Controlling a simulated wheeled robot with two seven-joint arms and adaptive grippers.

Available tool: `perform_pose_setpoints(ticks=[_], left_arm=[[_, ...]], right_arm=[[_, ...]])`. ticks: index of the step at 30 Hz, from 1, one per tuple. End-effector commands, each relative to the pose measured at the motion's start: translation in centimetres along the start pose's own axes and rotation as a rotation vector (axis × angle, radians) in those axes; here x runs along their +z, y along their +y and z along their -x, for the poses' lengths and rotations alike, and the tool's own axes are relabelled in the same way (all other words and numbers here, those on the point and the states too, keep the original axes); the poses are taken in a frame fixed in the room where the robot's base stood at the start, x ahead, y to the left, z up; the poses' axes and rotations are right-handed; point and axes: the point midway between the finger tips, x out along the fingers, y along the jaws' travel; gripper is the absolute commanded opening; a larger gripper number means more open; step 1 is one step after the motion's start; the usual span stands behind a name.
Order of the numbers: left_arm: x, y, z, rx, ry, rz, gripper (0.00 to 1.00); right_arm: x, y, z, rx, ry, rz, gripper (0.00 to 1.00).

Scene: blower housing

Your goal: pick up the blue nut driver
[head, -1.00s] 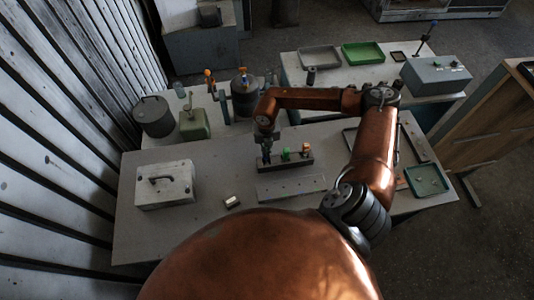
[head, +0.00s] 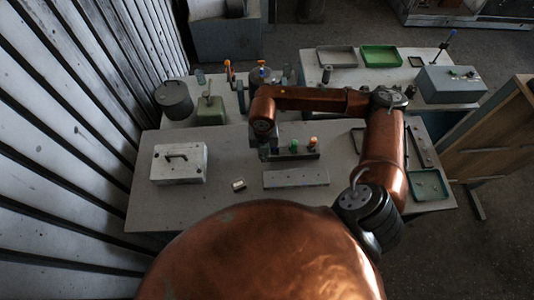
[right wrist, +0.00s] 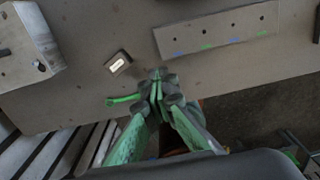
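My right gripper (head: 265,153) points down at the left end of a dark rack (head: 306,156) on the table. A green-topped driver (head: 294,146) and an orange-topped driver (head: 313,142) stand upright in the rack. The blue nut driver cannot be made out at the rack now; the gripper covers that end. In the right wrist view the gripper's green-tinted fingers (right wrist: 158,90) converge closely at the tips. The rack is outside that view. My left gripper is not in view.
A grey plate with holes (head: 296,179) lies in front of the rack, with a small box (head: 239,184) to its left. A green tray (head: 428,184) lies at the right. The front left of the table is clear.

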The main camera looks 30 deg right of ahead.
Motion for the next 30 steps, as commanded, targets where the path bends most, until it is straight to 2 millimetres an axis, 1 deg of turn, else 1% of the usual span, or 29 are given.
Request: perform_pose_setpoints(ticks=[7,14,30], left_arm=[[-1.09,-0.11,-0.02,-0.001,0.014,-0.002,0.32],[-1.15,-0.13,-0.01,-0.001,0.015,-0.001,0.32],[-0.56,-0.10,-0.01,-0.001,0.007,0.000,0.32]], right_arm=[[0.00,0.02,0.01,0.000,0.000,0.000,0.01],[0.00,0.01,0.01,0.000,0.000,0.000,0.17],[0.01,0.00,0.01,0.000,0.000,0.000,0.54]])
